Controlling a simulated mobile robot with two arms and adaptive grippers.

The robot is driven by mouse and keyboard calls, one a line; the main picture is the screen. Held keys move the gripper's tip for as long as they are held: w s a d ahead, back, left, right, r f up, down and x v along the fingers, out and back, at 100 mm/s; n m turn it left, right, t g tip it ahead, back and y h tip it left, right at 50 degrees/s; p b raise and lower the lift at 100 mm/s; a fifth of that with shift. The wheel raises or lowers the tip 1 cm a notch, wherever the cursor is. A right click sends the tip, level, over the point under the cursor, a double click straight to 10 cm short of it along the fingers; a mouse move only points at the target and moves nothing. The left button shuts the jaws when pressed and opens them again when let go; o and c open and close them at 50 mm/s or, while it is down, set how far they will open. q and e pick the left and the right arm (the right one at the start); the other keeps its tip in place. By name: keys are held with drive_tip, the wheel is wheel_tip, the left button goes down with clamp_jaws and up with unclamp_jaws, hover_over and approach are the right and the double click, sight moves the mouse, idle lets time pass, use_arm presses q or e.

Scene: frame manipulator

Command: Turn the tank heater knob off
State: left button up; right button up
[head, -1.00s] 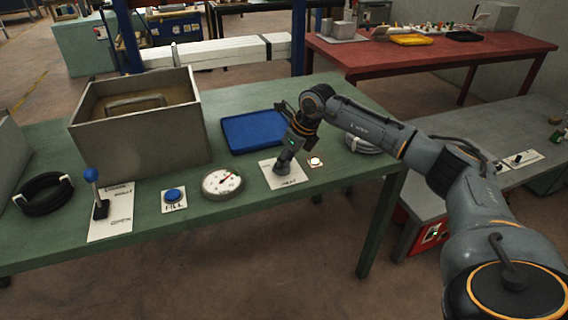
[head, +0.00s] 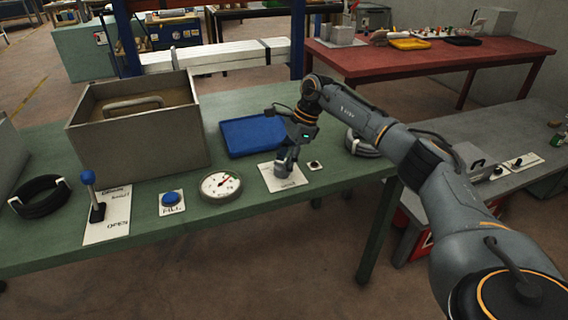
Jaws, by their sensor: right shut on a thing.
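My right gripper (head: 284,165) reaches down onto the white label plate (head: 286,181) on the green table (head: 330,195). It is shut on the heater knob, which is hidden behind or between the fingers. Writing on the plate is too small to read. A small indicator lamp (head: 315,165) on a white square just right of the plate is dark. My left gripper is not in view.
A round gauge (head: 221,184), a blue FILL button (head: 172,198) and a blue-knobbed lever (head: 92,195) stand to the left. A blue tray (head: 252,136) lies behind the gripper. A metal tank (head: 140,137) and coiled hose (head: 40,195) are farther left.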

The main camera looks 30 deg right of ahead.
drive_tip(key=shift+n, duration=0.4)
drive_tip(key=o, duration=1.1)
drive_tip(key=shift+o, duration=0.2)
drive_tip(key=w+v, duration=0.1)
drive_tip(key=v, duration=1.1)
drive_tip(key=shift+s, duration=0.25)
drive_tip(key=shift+s, duration=0.1)
